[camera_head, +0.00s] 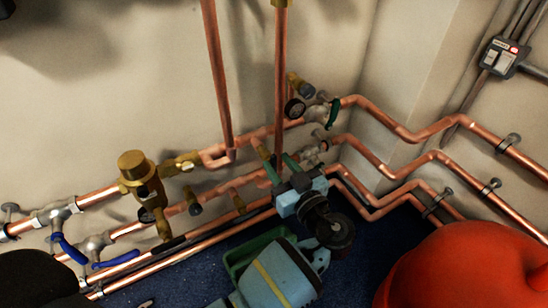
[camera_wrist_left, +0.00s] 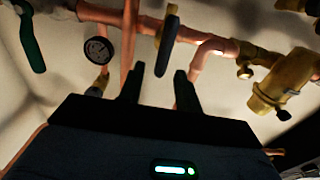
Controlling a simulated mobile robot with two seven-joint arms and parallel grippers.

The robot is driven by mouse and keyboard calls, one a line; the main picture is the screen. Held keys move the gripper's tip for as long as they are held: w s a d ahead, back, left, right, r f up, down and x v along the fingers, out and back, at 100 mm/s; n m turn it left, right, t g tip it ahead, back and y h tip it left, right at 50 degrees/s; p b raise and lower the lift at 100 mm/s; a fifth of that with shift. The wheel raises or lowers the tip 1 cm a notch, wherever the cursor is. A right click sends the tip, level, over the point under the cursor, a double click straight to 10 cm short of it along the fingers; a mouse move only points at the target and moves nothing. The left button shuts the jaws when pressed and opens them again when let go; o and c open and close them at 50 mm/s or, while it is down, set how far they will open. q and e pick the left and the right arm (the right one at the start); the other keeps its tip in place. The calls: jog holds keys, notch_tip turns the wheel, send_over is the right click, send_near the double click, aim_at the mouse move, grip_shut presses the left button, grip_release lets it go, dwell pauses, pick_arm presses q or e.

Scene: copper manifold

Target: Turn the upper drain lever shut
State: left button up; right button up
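My left gripper (camera_head: 281,165) is in front of the copper pipes, its two fingers apart and nothing between them that I can see in the head view. In the left wrist view, a dark lever (camera_wrist_left: 168,45) hangs down from the upper pipe, just beyond and between the open fingertips (camera_wrist_left: 157,76). I cannot tell whether it touches a finger. In the head view a small brass fitting (camera_head: 263,150) shows by the fingertips; the dark lever is not clear there. My right gripper is not in view.
A round gauge (camera_head: 294,108) and a green lever (camera_head: 333,113) are to the right along the pipes. A brass valve body (camera_head: 140,178) and two blue levers (camera_head: 70,250) are to the left. A red rounded tank (camera_head: 470,265) stands at lower right. Vertical copper pipes (camera_head: 217,75) rise behind.

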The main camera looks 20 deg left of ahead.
aim_at(276, 161)
pick_arm(q)
jog(key=shift+x, duration=1.55)
grip_shut()
